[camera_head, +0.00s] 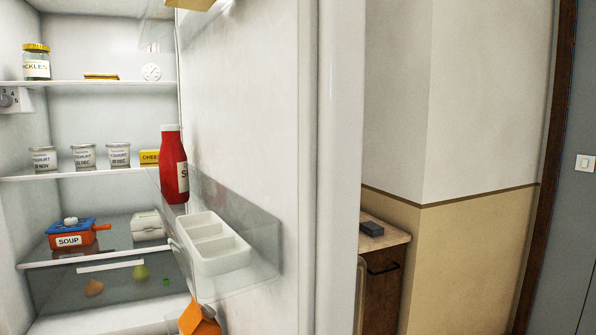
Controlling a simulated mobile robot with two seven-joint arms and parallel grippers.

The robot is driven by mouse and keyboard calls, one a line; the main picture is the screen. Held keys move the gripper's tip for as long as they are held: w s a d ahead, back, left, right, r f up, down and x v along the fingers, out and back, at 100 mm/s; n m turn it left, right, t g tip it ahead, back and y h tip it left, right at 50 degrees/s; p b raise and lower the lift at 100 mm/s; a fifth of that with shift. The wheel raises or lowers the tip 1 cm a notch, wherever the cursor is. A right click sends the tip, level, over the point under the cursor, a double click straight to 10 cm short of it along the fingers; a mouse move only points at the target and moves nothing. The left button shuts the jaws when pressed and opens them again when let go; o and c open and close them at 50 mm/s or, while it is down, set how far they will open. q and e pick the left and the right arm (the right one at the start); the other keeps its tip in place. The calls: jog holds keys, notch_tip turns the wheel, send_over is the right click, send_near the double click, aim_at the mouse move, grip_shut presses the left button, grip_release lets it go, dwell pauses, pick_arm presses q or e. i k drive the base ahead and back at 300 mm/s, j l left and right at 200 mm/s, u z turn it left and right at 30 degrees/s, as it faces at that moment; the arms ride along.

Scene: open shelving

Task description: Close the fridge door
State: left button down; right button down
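The fridge door (262,110) stands wide open in the head view. Its inner side faces left, and its thick edge (342,160) runs from top to bottom near the middle. The open fridge interior (110,50) fills the left side. The door's clear bin (262,245) juts out to the left and holds a white divided tray (214,242). A red sauce bottle (172,165) stands upright by the door. Neither of my grippers is in view. The door's outer face and any handle are hidden.
Fridge shelves (75,174) hold a pickle jar (36,62), several yoghurt cups and an orange soup pot (70,236). An orange carton (198,318) shows low in front. Right of the door are a wooden-topped cabinet (384,238), a wall (480,100) and a grey panel (575,220).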

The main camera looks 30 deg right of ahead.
aim_at(271, 102)
jog(key=i+l+u, duration=0.15)
jog(key=l+u, duration=0.2)
jog(key=l, duration=0.65)
jog(key=l+u, duration=0.35)
jog(key=l, duration=0.6)
